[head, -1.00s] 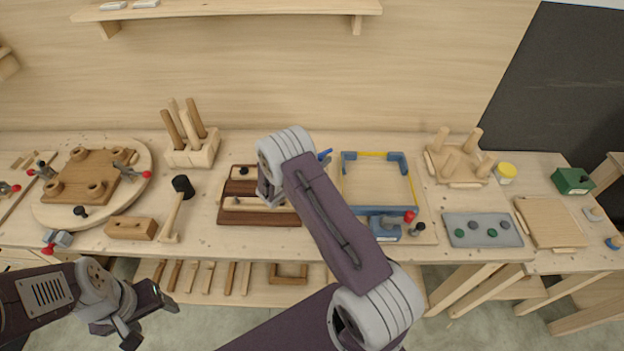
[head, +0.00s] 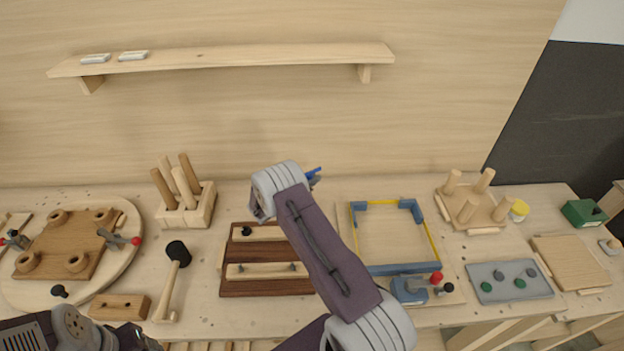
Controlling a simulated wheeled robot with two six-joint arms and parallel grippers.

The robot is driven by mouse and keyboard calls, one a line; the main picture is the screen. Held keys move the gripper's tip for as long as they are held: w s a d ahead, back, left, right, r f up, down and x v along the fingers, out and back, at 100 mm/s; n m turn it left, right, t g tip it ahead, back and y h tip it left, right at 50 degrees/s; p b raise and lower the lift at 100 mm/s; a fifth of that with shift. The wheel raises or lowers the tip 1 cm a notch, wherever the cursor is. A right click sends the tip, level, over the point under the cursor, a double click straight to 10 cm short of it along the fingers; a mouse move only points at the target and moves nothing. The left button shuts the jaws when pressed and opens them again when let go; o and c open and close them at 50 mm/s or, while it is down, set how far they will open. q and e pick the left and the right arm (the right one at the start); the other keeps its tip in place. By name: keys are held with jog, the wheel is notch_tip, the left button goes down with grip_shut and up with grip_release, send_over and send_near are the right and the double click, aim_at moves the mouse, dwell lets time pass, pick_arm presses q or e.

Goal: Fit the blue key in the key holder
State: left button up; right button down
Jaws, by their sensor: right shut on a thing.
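My right arm reaches up from the bottom middle, and its wrist covers most of the right gripper (head: 262,208). A small blue piece, which I take for the blue key (head: 313,174), shows just right of the wrist, above the back of the bench. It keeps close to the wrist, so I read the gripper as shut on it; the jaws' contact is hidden. I cannot pick out the key holder with certainty; the arm may hide it. My left gripper (head: 148,341) is at the bottom left, mostly cut off by the frame edge.
A brown slatted form (head: 265,287) lies left of the right arm. A blue-cornered frame jig (head: 388,270) is right of it. A grey plate (head: 535,284) lies right.

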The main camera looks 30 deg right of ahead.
jog(key=shift+w+f, duration=0.15)
jog(key=shift+w, duration=0.25)
jog(key=shift+s, duration=0.5)
jog(key=shift+w+f+b, duration=0.15)
jog(key=shift+f+b, duration=0.2)
jog(key=shift+f, duration=0.25)
jog(key=shift+w+f+b, duration=0.15)
jog(key=shift+f+b, duration=0.2)
jog(key=shift+f, duration=0.25)
jog(key=shift+s+f+b, duration=0.15)
jog(key=shift+f+b, duration=0.15)
jog(key=shift+f, duration=0.1)
pick_arm(q)
jog(key=shift+w+f+b, duration=0.1)
jog(key=shift+f+b, duration=0.9)
jog(key=shift+f, duration=1.05)
pick_arm(e)
jog(key=shift+f, duration=1.05)
pick_arm(q)
jog(key=shift+f+b, duration=0.3)
pick_arm(e)
jog(key=shift+f, duration=0.25)
jog(key=c, duration=1.4)
grip_release()
jog(key=shift+c, duration=0.2)
